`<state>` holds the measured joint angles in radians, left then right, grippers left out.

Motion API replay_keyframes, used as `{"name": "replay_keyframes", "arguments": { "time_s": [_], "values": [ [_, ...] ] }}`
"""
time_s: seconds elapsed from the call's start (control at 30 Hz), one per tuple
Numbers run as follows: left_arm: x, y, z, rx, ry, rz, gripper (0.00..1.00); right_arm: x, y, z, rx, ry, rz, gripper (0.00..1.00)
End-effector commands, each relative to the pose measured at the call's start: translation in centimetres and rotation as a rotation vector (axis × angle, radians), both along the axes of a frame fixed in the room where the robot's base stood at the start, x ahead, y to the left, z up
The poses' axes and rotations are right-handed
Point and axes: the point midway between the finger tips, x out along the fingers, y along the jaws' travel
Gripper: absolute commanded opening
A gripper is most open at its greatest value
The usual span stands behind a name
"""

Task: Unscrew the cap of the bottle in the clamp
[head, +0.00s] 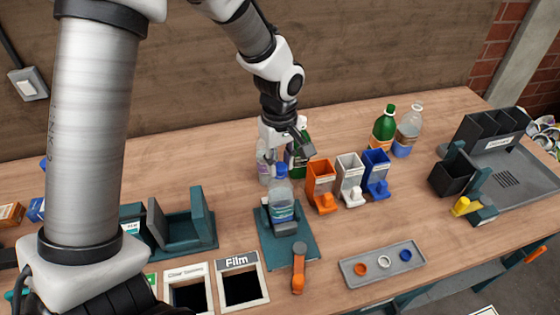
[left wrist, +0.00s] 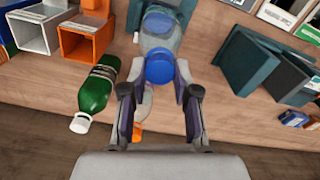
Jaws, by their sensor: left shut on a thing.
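A clear bottle (head: 283,194) with a blue-and-white label stands upright in the teal clamp (head: 303,240), which has an orange lever (head: 299,268). Its blue cap (head: 280,171) is at the top of the neck. My left gripper (head: 281,158) reaches down to it from behind. In the left wrist view, the fingers of my left gripper (left wrist: 158,72) lie on both sides of the blue cap (left wrist: 160,67) and are shut on it. The cap looks in line with the bottle; I cannot tell how tightly it sits. My right gripper is not in view.
Clear and green bottles stand close behind the clamp. Orange (head: 320,176), white (head: 350,172) and blue (head: 376,166) dispensers stand to its right. A grey tray (head: 350,277) with round coloured pieces lies front right. Film bin (head: 265,289) is front left. Bare wood lies right of centre.

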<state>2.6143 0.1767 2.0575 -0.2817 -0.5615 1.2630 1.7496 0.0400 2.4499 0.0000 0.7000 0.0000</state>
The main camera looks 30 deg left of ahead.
Motion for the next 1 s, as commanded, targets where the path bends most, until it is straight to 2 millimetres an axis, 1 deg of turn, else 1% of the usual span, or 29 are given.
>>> {"name": "replay_keyframes", "arguments": {
  "time_s": [0.43,0.67,0.77,1.0],
  "values": [
    [0.0,0.0,1.8,0.000,0.000,-0.003,0.00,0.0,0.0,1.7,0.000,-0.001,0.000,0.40],
    [0.0,0.0,2.2,0.000,-0.001,-0.003,0.00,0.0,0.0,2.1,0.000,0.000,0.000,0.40],
    [0.0,0.0,2.9,0.000,-0.001,-0.003,0.00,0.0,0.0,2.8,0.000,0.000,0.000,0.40],
    [0.0,0.0,5.4,0.000,-0.001,-0.003,0.00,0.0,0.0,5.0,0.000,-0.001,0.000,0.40]
  ]
}}
